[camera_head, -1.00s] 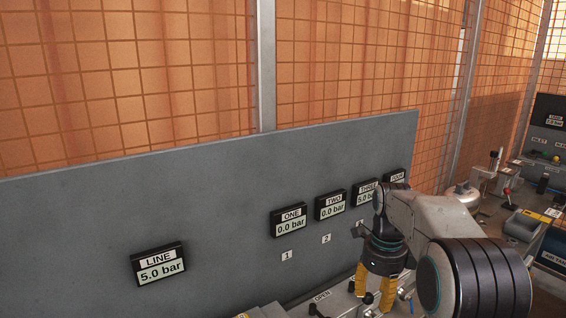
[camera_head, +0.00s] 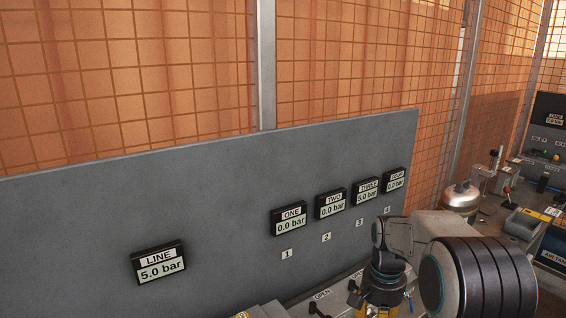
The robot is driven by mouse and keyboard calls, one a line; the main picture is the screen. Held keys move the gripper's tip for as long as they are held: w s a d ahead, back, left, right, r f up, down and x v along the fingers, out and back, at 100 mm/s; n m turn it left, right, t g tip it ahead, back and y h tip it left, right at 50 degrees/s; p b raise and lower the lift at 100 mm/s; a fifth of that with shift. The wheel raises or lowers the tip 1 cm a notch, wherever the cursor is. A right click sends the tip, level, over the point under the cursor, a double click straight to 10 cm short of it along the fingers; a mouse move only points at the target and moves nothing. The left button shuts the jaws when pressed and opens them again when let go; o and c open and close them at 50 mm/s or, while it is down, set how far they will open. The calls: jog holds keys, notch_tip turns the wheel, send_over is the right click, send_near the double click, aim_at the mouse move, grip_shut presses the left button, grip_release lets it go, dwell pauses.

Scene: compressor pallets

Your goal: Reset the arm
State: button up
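My arm reaches in from the lower right. My gripper (camera_head: 368,304) points down at the bottom edge, in front of the grey panel. Only the upper part of its yellow fingers shows, and the fingertips are cut off by the frame, so I cannot tell whether it is open or shut.
A silver tank (camera_head: 462,197) and a bench with equipment stand at right. Orange mesh fencing (camera_head: 130,80) rises behind.

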jog(key=s+a+r+n+t, duration=0.1)
jog(key=s+r+n+t, duration=0.1)
jog(key=s, duration=1)
jog(key=s+a+r+n+t, duration=0.2)
jog(key=s+r+n, duration=0.3)
jog(key=s, duration=0.7)
jog(key=shift+n, duration=0.6)
